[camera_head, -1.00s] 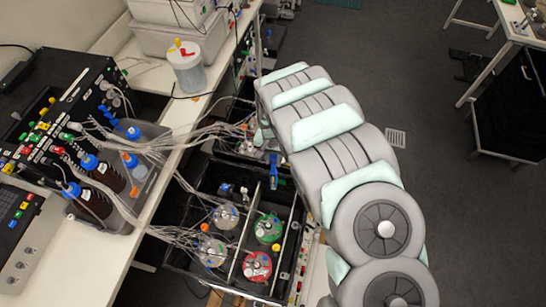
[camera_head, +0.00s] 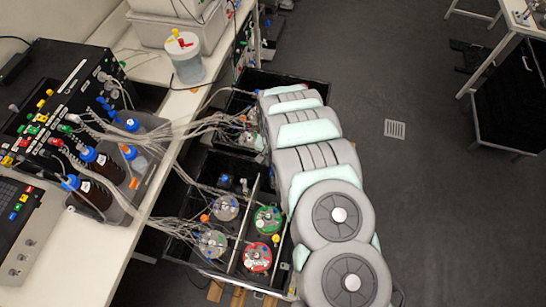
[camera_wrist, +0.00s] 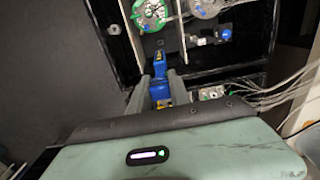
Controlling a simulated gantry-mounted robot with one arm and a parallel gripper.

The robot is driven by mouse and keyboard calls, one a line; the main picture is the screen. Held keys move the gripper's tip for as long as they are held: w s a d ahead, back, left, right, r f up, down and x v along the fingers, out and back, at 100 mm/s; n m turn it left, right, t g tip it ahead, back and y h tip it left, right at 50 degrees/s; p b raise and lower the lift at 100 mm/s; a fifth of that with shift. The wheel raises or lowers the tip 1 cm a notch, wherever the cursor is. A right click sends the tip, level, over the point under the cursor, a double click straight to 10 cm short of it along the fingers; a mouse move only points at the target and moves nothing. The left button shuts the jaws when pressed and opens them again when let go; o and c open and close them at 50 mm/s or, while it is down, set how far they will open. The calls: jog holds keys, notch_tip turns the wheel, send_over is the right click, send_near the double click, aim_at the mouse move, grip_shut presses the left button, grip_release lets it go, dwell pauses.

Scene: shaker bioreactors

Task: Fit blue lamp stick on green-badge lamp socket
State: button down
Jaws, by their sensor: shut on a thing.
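My gripper (camera_wrist: 161,92) is shut on the blue lamp stick (camera_wrist: 160,88) in the wrist view. The stick is blue with a yellow patch at its near end and a blue end pointing towards the black tray. In the head view my arm hides the gripper and the stick. A vessel with a round green top (camera_head: 267,219) sits in the black tray; it also shows in the wrist view (camera_wrist: 149,14), beyond the stick. I cannot make out a separate green-badge lamp socket.
The black tray (camera_wrist: 241,62) has a pale divider and holds a red-topped vessel (camera_head: 257,257) and grey-topped vessels (camera_head: 212,244). Many thin tubes (camera_head: 200,130) run from the bottles on the left bench.

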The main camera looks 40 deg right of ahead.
aim_at(273, 186)
jog(key=shift+w+f, duration=0.1)
jog(key=shift+f, duration=1.35)
notch_tip(273, 186, down, 2)
jog(key=shift+d+b, duration=0.1)
jog(key=shift+b, duration=0.6)
jog(key=shift+f+b, duration=0.8)
jog(key=shift+f, duration=0.65)
notch_tip(273, 186, down, 12)
jog(key=b, duration=0.9)
jog(key=shift+b, duration=0.3)
jog(key=shift+f+b, duration=1.3)
jog(key=shift+f, duration=0.7)
jog(key=shift+f+b, duration=1.05)
jog(key=shift+f, duration=0.7)
